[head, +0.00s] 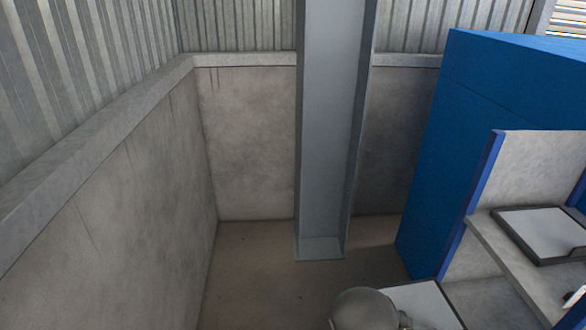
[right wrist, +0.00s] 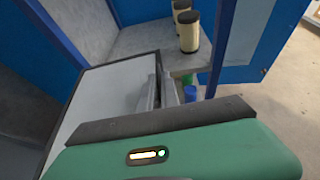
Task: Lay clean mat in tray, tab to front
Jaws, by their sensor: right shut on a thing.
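In the right wrist view my right gripper (right wrist: 164,88) is shut at the right edge of a pale flat mat (right wrist: 105,95) with a dark border. The mat reaches left from the fingers; its near part is hidden behind the green gripper body. In the head view a dark-rimmed tray (head: 507,222) with a pale flat surface is on a grey shelf at the right. I cannot tell whether that surface is the held mat. Another pale flat panel (head: 428,300) shows at the bottom, partly hidden and cut off. No tab can be made out. My left gripper is not in view.
A blue cabinet (head: 510,90) stands behind the shelf (head: 487,240). A steel column (head: 325,130) and concrete walls close the corner. In the right wrist view, cream cylinders (right wrist: 188,32) stand on a grey surface, with green (right wrist: 190,92) and blue items below. Bare floor shows beyond.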

